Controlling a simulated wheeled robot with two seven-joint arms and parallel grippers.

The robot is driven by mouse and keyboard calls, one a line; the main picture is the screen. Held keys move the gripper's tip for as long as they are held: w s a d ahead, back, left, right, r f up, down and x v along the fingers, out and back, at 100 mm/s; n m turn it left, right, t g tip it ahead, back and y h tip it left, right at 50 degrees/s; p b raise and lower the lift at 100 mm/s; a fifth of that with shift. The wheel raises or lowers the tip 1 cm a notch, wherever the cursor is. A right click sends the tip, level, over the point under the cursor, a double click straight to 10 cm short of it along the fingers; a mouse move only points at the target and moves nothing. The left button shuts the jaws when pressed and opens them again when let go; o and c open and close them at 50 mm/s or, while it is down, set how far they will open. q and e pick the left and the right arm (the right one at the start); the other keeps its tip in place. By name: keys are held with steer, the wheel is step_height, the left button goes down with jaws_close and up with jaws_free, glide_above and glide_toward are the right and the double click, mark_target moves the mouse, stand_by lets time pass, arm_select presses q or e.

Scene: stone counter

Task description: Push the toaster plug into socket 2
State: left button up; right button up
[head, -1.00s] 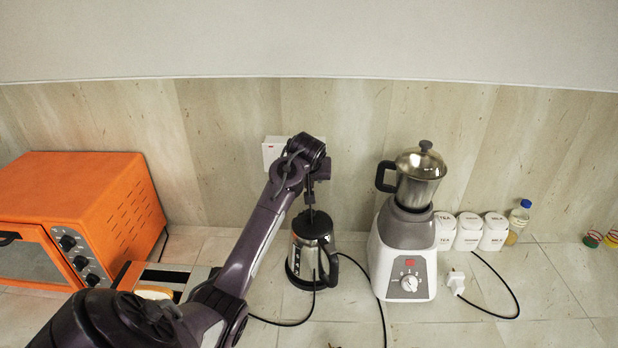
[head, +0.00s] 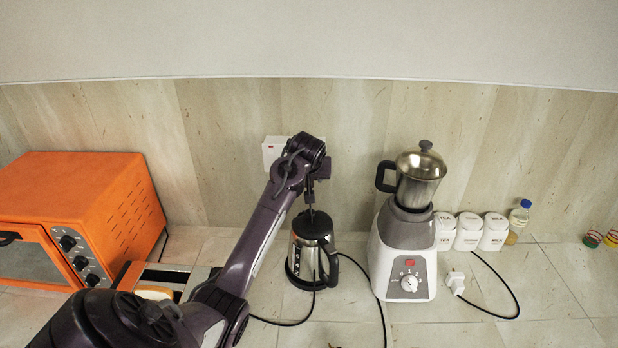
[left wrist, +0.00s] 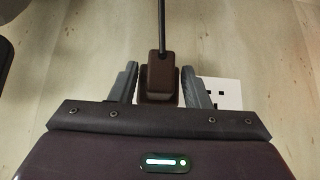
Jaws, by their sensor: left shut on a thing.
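The dark brown plug (left wrist: 160,72) is between the fingers of my left gripper (left wrist: 159,80), which is shut on it. Its black cord leaves toward the top of the left wrist view. A white socket plate (left wrist: 232,92) with dark slots shows beside the right finger; the part behind the plug is hidden, so I cannot tell whether the pins are in. In the head view the plate (head: 271,151) is on the wall, partly behind my left arm. The toaster (head: 160,279) with bread in it is partly covered by my arm. My right gripper is not in view.
A steel kettle (head: 312,250) stands below my left gripper. A white blender (head: 403,255) is right of it, with a loose white plug (head: 455,281) beside it. An orange oven (head: 95,205) stands left. White canisters (head: 468,231) line the wall. The front right counter is clear.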

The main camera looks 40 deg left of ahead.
arm_select(q)
steer(key=shift+w+a, duration=0.95)
steer(key=shift+w, duration=0.2)
steer(key=o, duration=1.1)
steer(key=shift+s+d+r+b, duration=0.2)
steer(key=shift+s+r+b, duration=0.05)
steer(key=shift+r+b, duration=0.15)
steer(key=b+v, duration=0.2)
steer(key=v, duration=0.4)
steer(key=shift+s+d+r+b, duration=0.2)
steer(key=shift+r+b, duration=0.1)
steer(key=shift+f, duration=0.1)
